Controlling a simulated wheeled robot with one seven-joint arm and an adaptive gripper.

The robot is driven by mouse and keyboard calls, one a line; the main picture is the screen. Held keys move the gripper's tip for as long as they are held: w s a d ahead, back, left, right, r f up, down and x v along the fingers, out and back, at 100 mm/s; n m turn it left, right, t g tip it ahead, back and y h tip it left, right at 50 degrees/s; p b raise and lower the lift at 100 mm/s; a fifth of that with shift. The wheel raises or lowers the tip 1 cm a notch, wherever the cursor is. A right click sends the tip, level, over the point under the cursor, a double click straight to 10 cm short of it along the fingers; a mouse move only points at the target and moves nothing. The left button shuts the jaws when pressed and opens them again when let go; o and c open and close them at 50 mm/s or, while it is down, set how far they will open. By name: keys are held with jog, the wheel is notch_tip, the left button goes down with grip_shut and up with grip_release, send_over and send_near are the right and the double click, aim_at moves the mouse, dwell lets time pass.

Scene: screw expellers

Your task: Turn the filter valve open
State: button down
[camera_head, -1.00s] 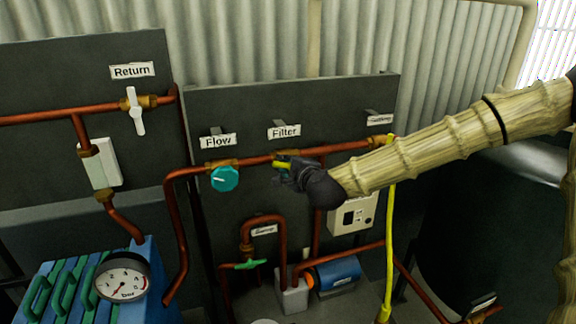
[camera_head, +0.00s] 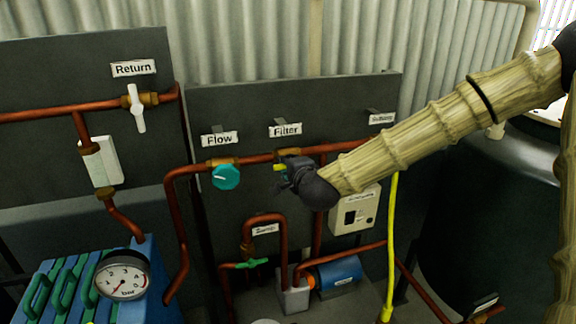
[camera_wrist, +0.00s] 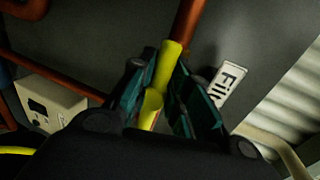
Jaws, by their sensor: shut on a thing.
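The filter valve has a yellow handle (camera_head: 280,167) under the Filter label (camera_head: 285,130), on the copper pipe along the dark panel. In the wrist view the yellow handle (camera_wrist: 159,88) lies between the two finger pads, and the Filter label (camera_wrist: 228,84) is just to the right. My gripper (camera_head: 288,170) is shut on the handle; it also shows in the wrist view (camera_wrist: 156,95). The gripper hides most of the handle and part of the valve body in the head view.
The teal Flow valve knob (camera_head: 226,177) is close on the left of my gripper. A yellow hose (camera_head: 391,245) hangs to the right. A light box (camera_head: 354,212) and a blue pump (camera_head: 338,272) are below. A dark tank (camera_head: 480,220) stands at right.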

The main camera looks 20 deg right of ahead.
jog(key=shift+s+f, duration=0.25)
jog(key=shift+f, duration=0.4)
jog(key=c, duration=1.4)
grip_release()
jog(key=shift+c, duration=0.2)
jog(key=shift+w+r, duration=0.15)
jog(key=shift+r, duration=0.1)
jog(key=shift+r, duration=0.15)
jog(key=v, duration=1.2)
